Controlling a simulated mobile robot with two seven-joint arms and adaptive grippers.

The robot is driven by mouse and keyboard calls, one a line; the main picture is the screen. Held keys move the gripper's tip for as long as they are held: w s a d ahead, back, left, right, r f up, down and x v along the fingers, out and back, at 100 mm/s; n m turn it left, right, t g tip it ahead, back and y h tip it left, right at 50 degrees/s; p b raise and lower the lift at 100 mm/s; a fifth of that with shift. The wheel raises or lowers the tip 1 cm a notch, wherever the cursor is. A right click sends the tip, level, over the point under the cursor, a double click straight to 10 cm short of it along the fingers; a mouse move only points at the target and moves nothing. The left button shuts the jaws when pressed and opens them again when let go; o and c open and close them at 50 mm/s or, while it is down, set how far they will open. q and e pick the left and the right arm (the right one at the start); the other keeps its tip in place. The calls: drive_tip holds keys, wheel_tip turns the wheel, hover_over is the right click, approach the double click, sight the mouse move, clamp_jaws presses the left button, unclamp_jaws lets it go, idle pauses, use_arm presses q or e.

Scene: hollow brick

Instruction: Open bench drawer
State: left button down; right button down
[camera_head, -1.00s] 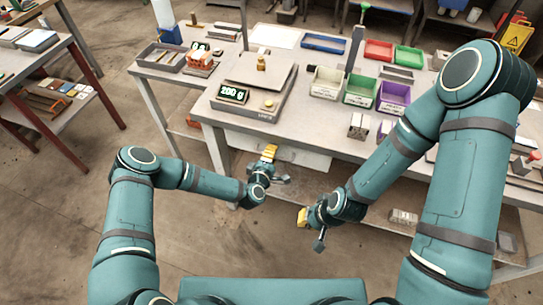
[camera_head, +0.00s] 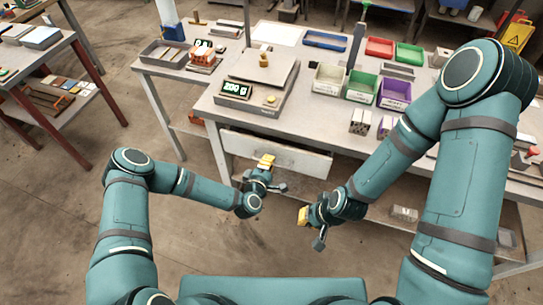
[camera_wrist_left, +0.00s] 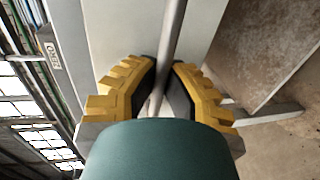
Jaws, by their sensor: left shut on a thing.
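The bench drawer (camera_head: 290,160) is a pale front panel under the workbench top, left of centre in the head view. A dark gap shows along its top edge, so it stands a little out from the bench. My left gripper (camera_head: 266,161) is at the drawer front. In the left wrist view its yellow fingers (camera_wrist_left: 160,92) are shut on the grey bar handle (camera_wrist_left: 172,40), which runs between them. My right gripper (camera_head: 303,216) hangs in front of the bench, apart from it. Its finger opening is too small to make out.
The workbench (camera_head: 310,115) carries a scale (camera_head: 255,90) reading 200 g, green (camera_head: 360,86) and purple (camera_head: 395,93) bins, and several metal parts. A lower shelf (camera_head: 365,200) runs beneath. Bare floor (camera_head: 200,240) lies between my body and the bench.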

use_arm(q)
drive_tip(key=f+v, duration=0.2)
drive_tip(key=v, duration=0.7)
drive_tip(key=f+p+v, duration=0.1)
drive_tip(key=v, duration=0.8)
drive_tip(key=shift+s+f, duration=0.35)
drive_tip(key=shift+f, duration=0.05)
drive_tip(key=shift+a, duration=0.15)
drive_tip(key=c, duration=1)
unclamp_jaws()
drive_tip(key=v, duration=0.4)
drive_tip(key=f+v, duration=0.1)
drive_tip(key=v, duration=0.3)
drive_tip(key=f+v, duration=0.1)
drive_tip(key=v, duration=0.4)
drive_tip(key=shift+s+f, duration=0.25)
drive_tip(key=shift+a, duration=0.1)
